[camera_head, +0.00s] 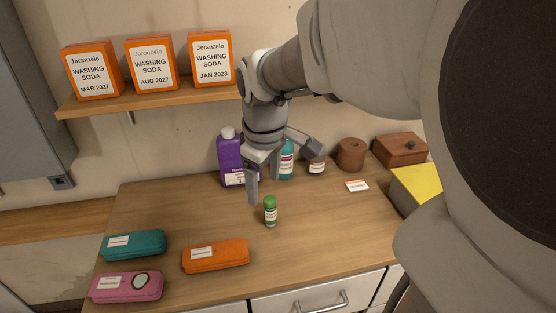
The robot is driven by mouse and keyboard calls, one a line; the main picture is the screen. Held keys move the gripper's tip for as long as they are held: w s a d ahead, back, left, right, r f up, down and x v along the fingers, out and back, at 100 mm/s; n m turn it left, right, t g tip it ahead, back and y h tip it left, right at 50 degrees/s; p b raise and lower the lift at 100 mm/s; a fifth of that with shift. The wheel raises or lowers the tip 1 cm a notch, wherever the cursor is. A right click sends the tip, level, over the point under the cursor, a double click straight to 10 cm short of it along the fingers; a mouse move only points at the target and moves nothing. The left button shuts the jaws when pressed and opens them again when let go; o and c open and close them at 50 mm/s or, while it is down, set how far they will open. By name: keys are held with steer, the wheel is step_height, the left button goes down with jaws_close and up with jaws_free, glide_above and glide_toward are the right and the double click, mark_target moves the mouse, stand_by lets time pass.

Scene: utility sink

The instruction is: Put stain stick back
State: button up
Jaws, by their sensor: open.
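A small green bottle or stick (270,212) with a green cap and a pale label stands upright on the wooden counter. It may be the stain stick, but its label is too small to read. My gripper (265,184) is open and points down, above and a little behind the green item in the picture. Nothing shows between its fingers. Three zip cases lie at the front left: teal (135,244), orange (215,255), and pink (126,287) with an oval patch.
A purple bottle (229,150), a teal bottle (287,160), a brown-labelled jar (317,165), a round wooden pot (351,154) and a wooden box (401,149) line the back. A small card (357,186) and yellow-topped box (417,186) are right. Washing soda boxes (152,65) stand on a shelf.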

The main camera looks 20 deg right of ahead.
steer(key=s+a+r+m+t, duration=0.1)
steer(key=s+r+m, duration=0.1)
steer(key=s, duration=0.4)
steer(key=s+a+r+m+t, duration=0.1)
steer(key=s+a+m+t, duration=0.1)
steer(key=s+m, duration=0.2)
steer(key=shift+s+a+r+m+y, duration=0.25)
steer(key=shift+s+r+m+y, duration=0.1)
steer(key=shift+s, duration=0.85)
